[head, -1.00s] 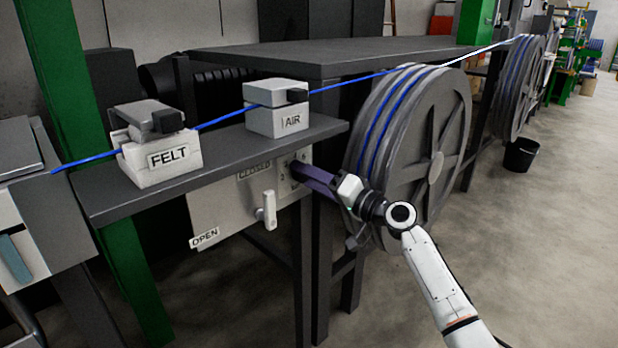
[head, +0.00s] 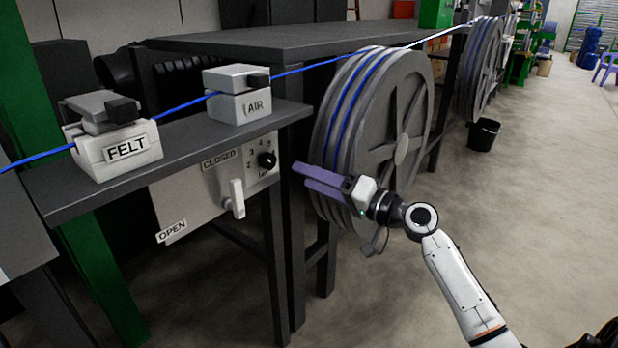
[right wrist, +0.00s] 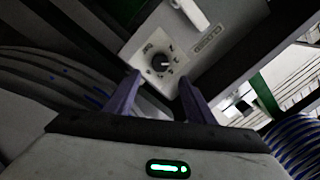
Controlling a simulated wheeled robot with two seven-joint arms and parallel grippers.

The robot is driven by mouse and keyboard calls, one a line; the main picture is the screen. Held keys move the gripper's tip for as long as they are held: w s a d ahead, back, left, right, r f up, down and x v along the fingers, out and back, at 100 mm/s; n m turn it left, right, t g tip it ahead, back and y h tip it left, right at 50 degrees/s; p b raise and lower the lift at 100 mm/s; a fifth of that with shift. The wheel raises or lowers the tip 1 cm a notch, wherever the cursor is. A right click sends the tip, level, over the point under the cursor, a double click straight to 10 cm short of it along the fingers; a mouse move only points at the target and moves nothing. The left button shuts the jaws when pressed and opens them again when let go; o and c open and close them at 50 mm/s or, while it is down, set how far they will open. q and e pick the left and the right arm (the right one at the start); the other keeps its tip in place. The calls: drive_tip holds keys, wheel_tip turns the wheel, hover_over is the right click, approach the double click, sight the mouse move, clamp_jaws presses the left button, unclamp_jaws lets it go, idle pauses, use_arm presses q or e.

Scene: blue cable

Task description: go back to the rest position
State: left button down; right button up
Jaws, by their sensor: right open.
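My right gripper (head: 300,176) is open and empty, with purple fingers pointing left, in front of the large grey reel (head: 400,110). It is apart from the control panel (head: 200,195), to the right of its black knob (head: 267,160). The right wrist view shows the fingers (right wrist: 157,95) spread, with the knob (right wrist: 160,62) and panel beyond, in the gap between them. My left gripper is not in view.
A blue cable (head: 310,68) runs through the FELT block (head: 115,150) and AIR block (head: 237,105) to the reels. A dark table (head: 290,40) stands behind. A black bucket (head: 483,135) stands on the floor.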

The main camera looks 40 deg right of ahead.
drive_tip(key=s+a+f+n+g+h+p, duration=0.1)
drive_tip(key=s+a+f+g+p, duration=0.1)
drive_tip(key=s+a+f, duration=0.3)
drive_tip(key=s+a+f+n+g+p, duration=0.1)
drive_tip(key=a+f+n+g+p, duration=0.1)
drive_tip(key=f, duration=0.5)
drive_tip(key=s+a+f+n+g+h+p, duration=0.1)
drive_tip(key=s+a+f+g+p, duration=0.2)
drive_tip(key=f, duration=0.4)
use_arm(q)
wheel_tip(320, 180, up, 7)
drive_tip(key=p, duration=0.4)
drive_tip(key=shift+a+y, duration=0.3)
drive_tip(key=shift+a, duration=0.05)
use_arm(e)
drive_tip(key=s+a+f+n+g, duration=0.1)
drive_tip(key=s+a+f+n, duration=0.2)
drive_tip(key=s+a, duration=0.4)
drive_tip(key=s+a+f+n+g, duration=0.1)
drive_tip(key=s+a+f+n, duration=0.1)
drive_tip(key=s+a, duration=0.6)
drive_tip(key=s+f, duration=0.1)
drive_tip(key=s, duration=0.2)
drive_tip(key=shift+a+f+n+h, duration=0.2)
drive_tip(key=shift+a+n+h, duration=0.1)
drive_tip(key=shift+n, duration=0.1)
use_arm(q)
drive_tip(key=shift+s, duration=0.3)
use_arm(e)
drive_tip(key=shift+s, duration=0.1)
